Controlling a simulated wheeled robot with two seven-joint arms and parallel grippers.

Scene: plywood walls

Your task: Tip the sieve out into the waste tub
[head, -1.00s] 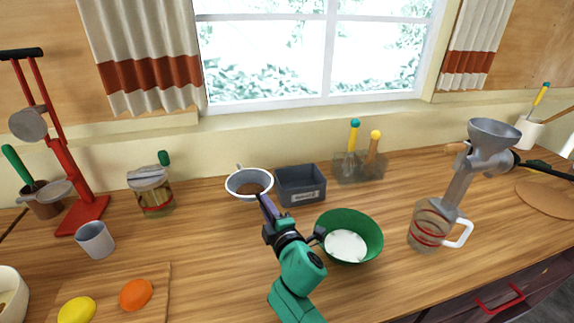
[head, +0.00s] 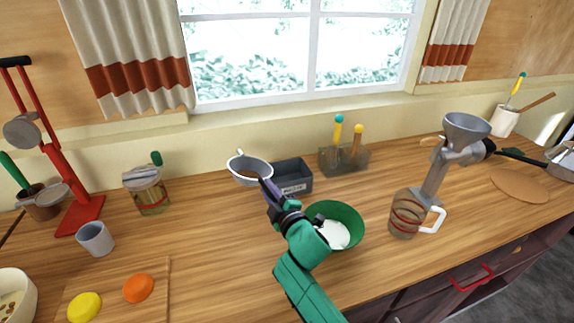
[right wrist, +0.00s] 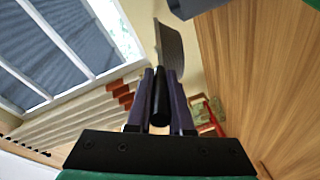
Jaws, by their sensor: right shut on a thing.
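My right gripper (head: 268,188) is shut on the sieve's dark handle (right wrist: 160,98). The sieve (head: 250,173) is a pale grey round bowl with a small lug on its far rim. It is held up just left of the waste tub and looks tilted; a little brown content shows inside. In the right wrist view its grey side (right wrist: 170,46) rises beyond the fingers. The waste tub (head: 297,187) is a dark grey rectangular box with a pale label, on the counter against the back wall. The inside of the tub is mostly hidden. My left gripper is out of view.
A green bowl (head: 350,219) with white contents stands close to the right, partly behind my forearm. A utensil holder (head: 343,160) is right of the tub. A grinder (head: 440,170) and glass jug (head: 405,215) stand farther right.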

